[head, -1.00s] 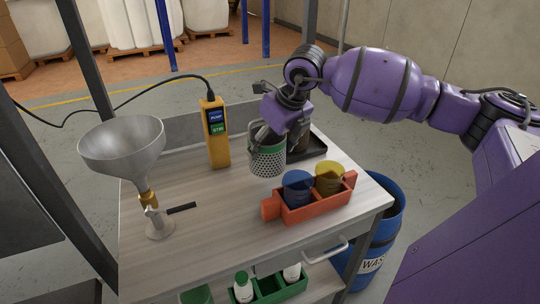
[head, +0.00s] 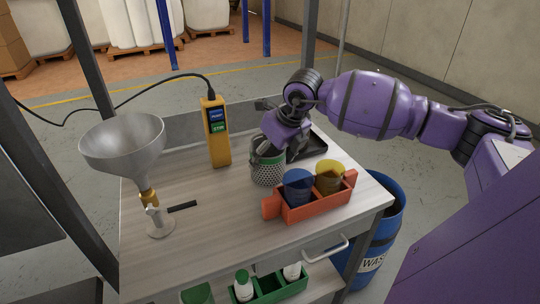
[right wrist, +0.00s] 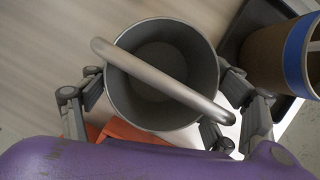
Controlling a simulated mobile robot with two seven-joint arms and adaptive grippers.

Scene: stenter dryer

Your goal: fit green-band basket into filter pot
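The green-band basket (head: 268,174), a perforated metal cup with a green band near its top, is upright at the middle of the table. My right gripper (head: 277,141) is shut on it from above. In the right wrist view the basket (right wrist: 160,112) shows from above as a grey cup with a bar handle across its mouth, a finger on either side. Whether its bottom touches the table I cannot tell. I cannot make out the filter pot for certain. My left gripper is not in view.
A dark tray (head: 318,144) behind the basket holds a brown, blue-banded container (right wrist: 270,58). An orange carrier (head: 312,208) with blue and yellow cups stands in front.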

